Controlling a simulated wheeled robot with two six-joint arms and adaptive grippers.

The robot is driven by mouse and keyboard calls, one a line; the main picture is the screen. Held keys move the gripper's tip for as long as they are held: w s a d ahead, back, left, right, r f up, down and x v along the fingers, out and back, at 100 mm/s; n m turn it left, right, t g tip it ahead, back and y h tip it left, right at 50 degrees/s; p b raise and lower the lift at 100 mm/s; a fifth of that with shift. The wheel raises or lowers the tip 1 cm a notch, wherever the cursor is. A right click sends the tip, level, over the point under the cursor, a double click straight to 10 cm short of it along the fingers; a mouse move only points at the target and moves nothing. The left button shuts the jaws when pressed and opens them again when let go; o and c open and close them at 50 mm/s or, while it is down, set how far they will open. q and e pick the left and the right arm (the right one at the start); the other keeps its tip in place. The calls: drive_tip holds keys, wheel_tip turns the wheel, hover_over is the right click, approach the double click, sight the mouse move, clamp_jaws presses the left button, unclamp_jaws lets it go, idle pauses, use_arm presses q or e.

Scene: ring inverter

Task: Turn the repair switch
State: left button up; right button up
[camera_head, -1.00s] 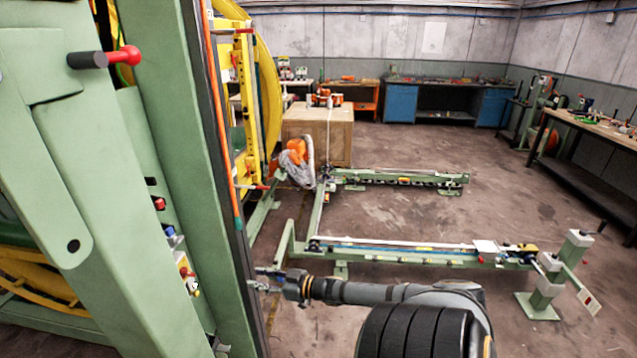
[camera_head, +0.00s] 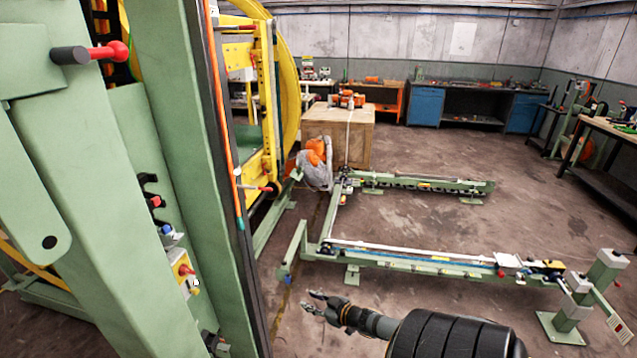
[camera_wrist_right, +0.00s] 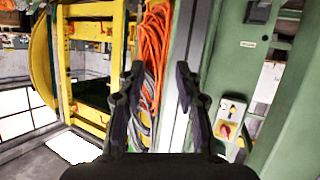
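The switch with a red knob on a yellow plate (camera_head: 185,270) is on a light box on the side of the green machine, at left in the head view. It also shows in the right wrist view (camera_wrist_right: 224,130), right of and beyond the right finger. My right gripper (camera_head: 308,301) is over the floor, to the right of the green column and apart from the switch. In the wrist view its two fingers (camera_wrist_right: 159,88) stand wide apart with nothing between them. My left gripper is not in view.
A tall green column (camera_head: 220,190) stands between my right gripper and the switch in the head view. A red-tipped handle (camera_head: 112,51) juts out at upper left. Orange cables (camera_wrist_right: 153,50) hang beyond the fingers. A low green frame (camera_head: 420,262) lies on the floor behind the gripper.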

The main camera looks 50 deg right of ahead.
drive_tip(key=shift+s+f, duration=0.1)
drive_tip(key=shift+f, duration=0.05)
idle(0.4)
drive_tip(key=n+t+y+b, duration=0.3)
drive_tip(key=n+y, duration=0.5)
drive_tip(key=n, duration=0.2)
approach(191, 272)
drive_tip(key=p+x, duration=0.3)
drive_tip(key=x, duration=0.4)
drive_tip(key=shift+d, duration=0.1)
drive_tip(key=shift+w+a, duration=0.25)
drive_tip(key=shift+w, duration=0.35)
